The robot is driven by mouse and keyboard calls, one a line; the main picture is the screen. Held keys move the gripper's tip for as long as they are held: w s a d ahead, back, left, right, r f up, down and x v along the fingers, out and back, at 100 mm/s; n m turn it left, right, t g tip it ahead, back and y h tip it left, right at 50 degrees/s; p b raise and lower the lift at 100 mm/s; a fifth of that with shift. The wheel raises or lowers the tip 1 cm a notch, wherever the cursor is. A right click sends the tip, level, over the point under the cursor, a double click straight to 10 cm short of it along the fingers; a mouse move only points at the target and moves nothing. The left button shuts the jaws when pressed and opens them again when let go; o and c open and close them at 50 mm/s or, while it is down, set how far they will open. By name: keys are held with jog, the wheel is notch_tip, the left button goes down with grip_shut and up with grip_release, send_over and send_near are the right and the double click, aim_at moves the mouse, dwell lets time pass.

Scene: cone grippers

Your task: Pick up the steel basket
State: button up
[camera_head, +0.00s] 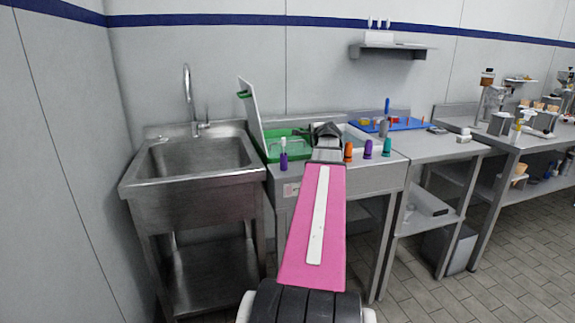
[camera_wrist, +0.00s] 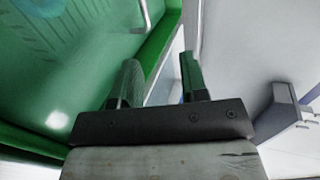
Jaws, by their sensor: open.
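I cannot clearly make out a steel basket in either view. A thin bent metal rod (camera_wrist: 145,16) shows at the top of the wrist view, over a green tub (camera_wrist: 90,70); it may be part of the basket, but I cannot tell. The green tub (camera_head: 272,150) sits in the middle counter in the head view. My gripper (camera_head: 327,129) is over this counter, at the tub's right side. In the wrist view my gripper (camera_wrist: 160,82) is open, with its two fingers apart near the tub's rim. Nothing is clearly held between them.
A raised lid (camera_head: 253,112) stands left of the tub. Purple (camera_head: 283,160), orange (camera_head: 348,151) and teal (camera_head: 387,147) cone-topped pieces stand along the counter front. A steel sink (camera_head: 195,160) is at left, a blue tray (camera_head: 385,124) at the back right.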

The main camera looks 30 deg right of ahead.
jog(key=y, duration=0.2)
send_near(288, 142)
jog(key=shift+n, duration=0.5)
jog(key=shift+x, duration=5.3)
jog(key=shift+s+d, duration=0.1)
grip_shut()
